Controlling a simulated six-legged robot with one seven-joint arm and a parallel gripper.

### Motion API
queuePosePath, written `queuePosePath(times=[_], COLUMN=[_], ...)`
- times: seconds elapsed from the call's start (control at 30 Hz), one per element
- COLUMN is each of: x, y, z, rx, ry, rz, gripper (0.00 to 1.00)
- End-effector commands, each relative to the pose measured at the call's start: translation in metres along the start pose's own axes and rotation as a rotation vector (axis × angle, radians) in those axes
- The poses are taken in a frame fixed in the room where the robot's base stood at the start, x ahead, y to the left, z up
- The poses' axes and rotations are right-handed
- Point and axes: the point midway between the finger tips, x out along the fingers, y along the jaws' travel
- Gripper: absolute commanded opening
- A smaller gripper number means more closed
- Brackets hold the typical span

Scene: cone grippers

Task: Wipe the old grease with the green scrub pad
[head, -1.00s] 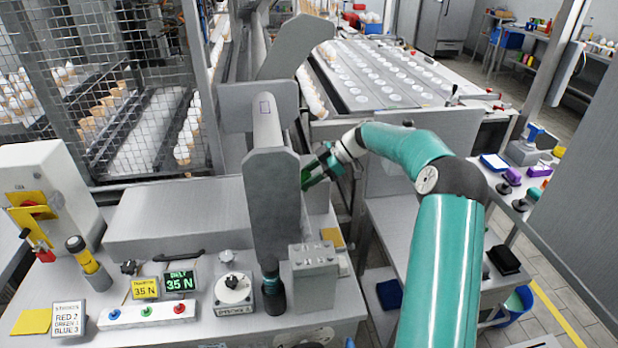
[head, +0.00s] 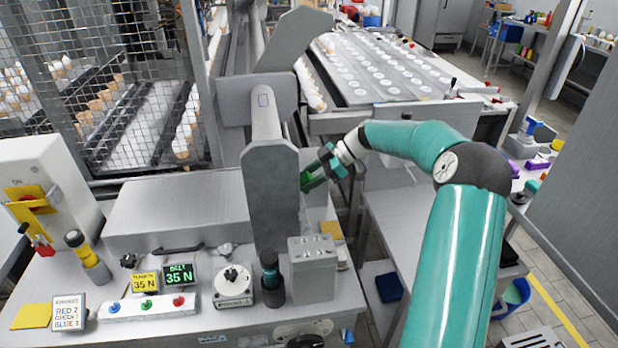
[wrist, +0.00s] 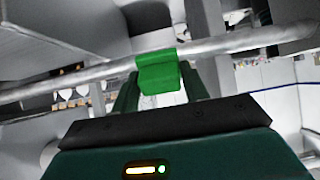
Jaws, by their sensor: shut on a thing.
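My gripper (head: 316,178) is shut on the green scrub pad (wrist: 158,72). In the wrist view the pad sits between the two fingers, with its far edge against or over a grey metal bar (wrist: 225,46); I cannot tell whether it presses on it. In the head view the pad (head: 307,181) shows as a small green patch beside the right side of the upright grey machine housing (head: 271,200). The old grease is not clearly visible in either view.
A grey block (head: 313,268) and a dark knobbed post (head: 271,280) stand on the bench in front of the housing. A control strip (head: 148,306) and tension displays (head: 181,276) lie to the left. A wire mesh guard (head: 95,85) stands behind at left.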

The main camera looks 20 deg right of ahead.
Motion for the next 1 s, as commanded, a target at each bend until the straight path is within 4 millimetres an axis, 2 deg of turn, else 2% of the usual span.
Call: queuePosePath(times=[0.5, 1.0], x=[-0.050, -0.060], y=[0.002, 0.002], z=[-0.007, -0.009], rx=[-0.002, -0.002], ry=[-0.003, -0.003], rz=[0.013, 0.013], gripper=[0.26, 0.26])
